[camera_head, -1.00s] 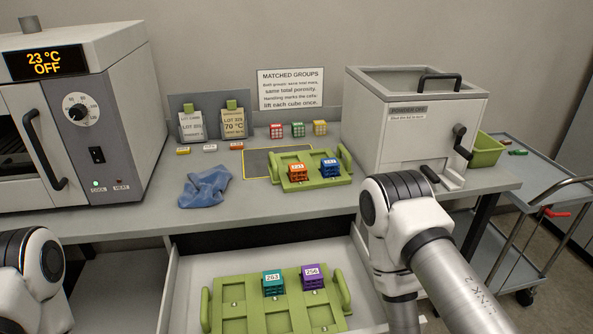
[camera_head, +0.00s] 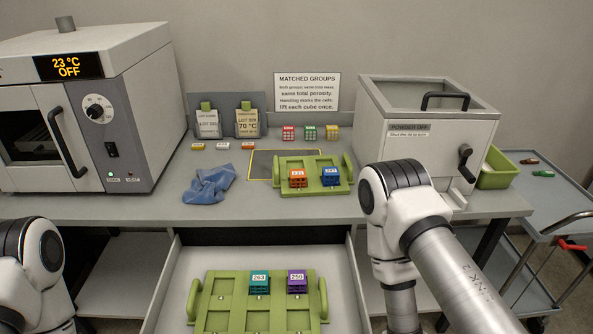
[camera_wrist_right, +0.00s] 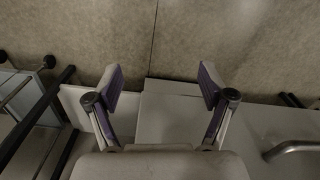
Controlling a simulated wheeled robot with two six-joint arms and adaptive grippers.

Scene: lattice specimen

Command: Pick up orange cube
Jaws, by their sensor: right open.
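The orange cube (camera_head: 297,178) sits in the green tray (camera_head: 315,190) on the bench, at the tray's left side, with a white number label on top. A blue cube (camera_head: 331,176) sits to its right in the same tray. My right gripper (camera_wrist_right: 160,88) is open and empty in the right wrist view, with floor and a pale surface beyond it. In the head view my right arm shows right of the tray, and its gripper is out of frame. My left arm shows at the lower left, and its gripper is not visible.
An open drawer (camera_head: 180,290) below the bench holds a second green tray (camera_head: 228,312) with a teal cube (camera_head: 259,282) and a purple cube (camera_head: 297,281). A blue cloth (camera_head: 209,185) lies left of the bench tray. An oven (camera_head: 120,110) and a powder box (camera_head: 425,130) flank the bench.

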